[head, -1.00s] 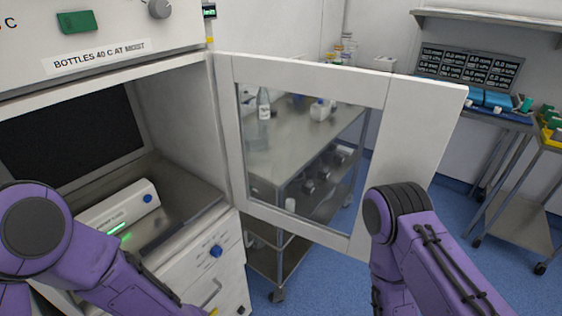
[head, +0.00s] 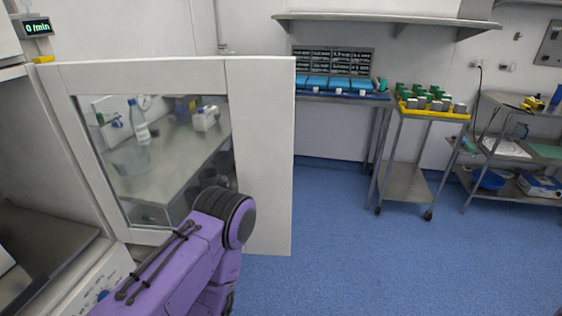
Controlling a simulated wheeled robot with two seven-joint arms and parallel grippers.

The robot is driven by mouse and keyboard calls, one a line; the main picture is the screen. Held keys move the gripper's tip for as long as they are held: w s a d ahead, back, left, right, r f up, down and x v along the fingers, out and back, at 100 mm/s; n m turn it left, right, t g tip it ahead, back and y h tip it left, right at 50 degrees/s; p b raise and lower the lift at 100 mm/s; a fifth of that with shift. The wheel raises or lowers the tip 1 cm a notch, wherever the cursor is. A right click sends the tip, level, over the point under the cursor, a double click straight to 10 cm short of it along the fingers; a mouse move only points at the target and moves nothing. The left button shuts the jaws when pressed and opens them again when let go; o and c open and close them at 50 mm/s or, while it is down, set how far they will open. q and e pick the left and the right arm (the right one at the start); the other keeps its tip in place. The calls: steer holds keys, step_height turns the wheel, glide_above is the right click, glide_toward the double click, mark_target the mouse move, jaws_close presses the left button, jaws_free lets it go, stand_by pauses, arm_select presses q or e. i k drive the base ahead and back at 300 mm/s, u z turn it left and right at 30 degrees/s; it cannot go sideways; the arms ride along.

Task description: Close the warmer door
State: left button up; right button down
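The warmer door (head: 265,160) stands wide open, a white frame with a clear window. Its hinged edge is at the left, by the warmer cabinet (head: 45,160), and its free edge points right. Only the cabinet's right part shows, with its open cavity and part of the lower front panel. One of my purple arms reaches up from the lower left in front of the door and covers the window's lower right corner. I cannot tell whether it touches the door. Neither gripper is in view.
Through the window a metal table (head: 165,160) with a bottle (head: 139,122) shows. A trolley with a yellow tray (head: 433,113) and a shelved cart (head: 505,155) stand at the back right. The blue floor (head: 380,255) right of the door is clear.

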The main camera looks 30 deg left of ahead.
mark_target(261, 90)
steer(key=z, duration=0.8)
steer(key=i, duration=3.1)
steer(key=u, duration=4.75)
steer(key=i, duration=1.7)
